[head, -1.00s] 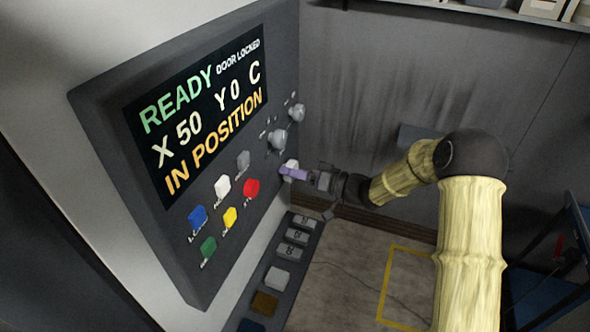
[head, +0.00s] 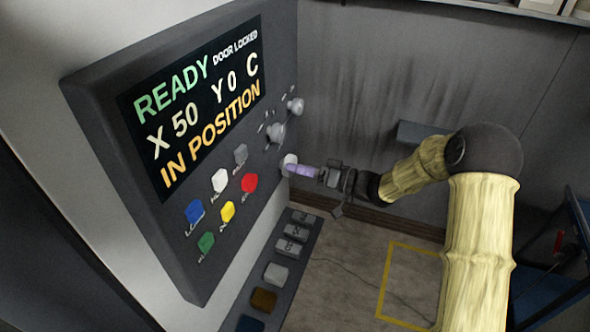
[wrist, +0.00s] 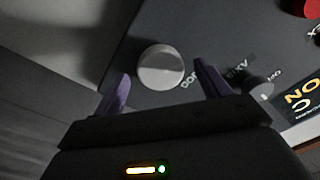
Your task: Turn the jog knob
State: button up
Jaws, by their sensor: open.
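A round pale knob (head: 288,163), which I take to be the jog knob, sits low on the right side of the dark control panel. In the wrist view the knob (wrist: 161,66) shows whole, with its label partly covered and hard to read. My gripper (head: 294,170) is just right of the knob in the head view, its purple fingers pointing at it. In the wrist view my gripper (wrist: 161,72) is open, one finger on each side of the knob in the picture. Nothing is held. Whether the fingertips reach past its face I cannot tell.
Two more grey knobs (head: 276,132) (head: 296,105) are above it on the panel. Coloured buttons, among them a red one (head: 249,183), lie to the left. The screen (head: 195,110) reads READY, DOOR LOCKED, IN POSITION. A lower keypad strip (head: 277,273) lies beneath. A blue cart stands at the right.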

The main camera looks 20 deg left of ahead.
jog(key=s+d+b, duration=0.1)
jog(key=d+b, duration=0.3)
jog(key=d, duration=1.1)
jog(key=shift+b, duration=0.35)
